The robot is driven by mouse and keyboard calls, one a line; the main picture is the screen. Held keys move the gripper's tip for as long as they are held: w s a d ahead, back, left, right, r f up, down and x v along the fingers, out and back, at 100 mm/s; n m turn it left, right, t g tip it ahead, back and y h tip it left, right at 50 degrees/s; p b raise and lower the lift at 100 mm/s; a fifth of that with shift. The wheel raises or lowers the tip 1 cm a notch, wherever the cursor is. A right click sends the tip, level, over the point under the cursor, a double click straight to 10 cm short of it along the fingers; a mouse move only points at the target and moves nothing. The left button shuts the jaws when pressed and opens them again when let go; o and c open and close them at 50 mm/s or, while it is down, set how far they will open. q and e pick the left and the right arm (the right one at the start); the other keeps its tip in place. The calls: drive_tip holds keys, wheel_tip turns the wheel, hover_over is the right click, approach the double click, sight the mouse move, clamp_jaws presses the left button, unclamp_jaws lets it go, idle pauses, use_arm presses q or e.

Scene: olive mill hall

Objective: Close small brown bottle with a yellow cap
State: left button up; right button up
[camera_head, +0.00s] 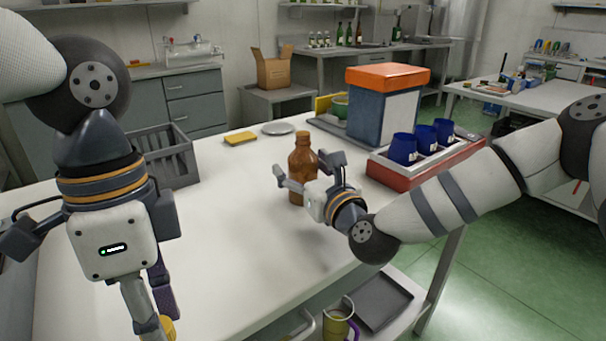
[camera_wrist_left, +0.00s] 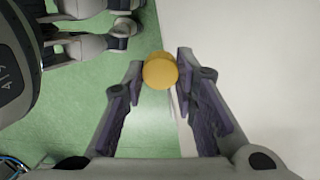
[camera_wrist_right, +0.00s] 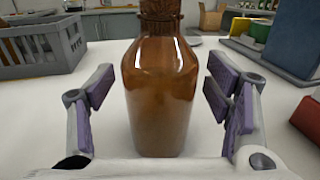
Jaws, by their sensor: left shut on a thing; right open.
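The small brown bottle (camera_head: 302,160) stands upright on the white table, and it also fills the middle of the right wrist view (camera_wrist_right: 160,90). My right gripper (camera_head: 310,168) is open around the bottle, with its fingers on either side and gaps to the glass in the right wrist view. The yellow cap (camera_wrist_left: 160,71) is held between the fingertips of my left gripper (camera_wrist_left: 161,75), beyond the table's front edge over the green floor. In the head view the cap (camera_head: 167,328) shows partly at the bottom edge, below the left fingers.
A grey crate (camera_head: 166,160) stands at the table's left. A yellow sponge (camera_head: 240,138) and a plate (camera_head: 278,129) lie behind the bottle. A red tray (camera_head: 381,175) with blue cups and an orange-topped box (camera_head: 386,78) stand at right. The table's front middle is clear.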

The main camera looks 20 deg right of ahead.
drive_tip(key=c, duration=1.6)
drive_tip(key=shift+r, duration=0.15)
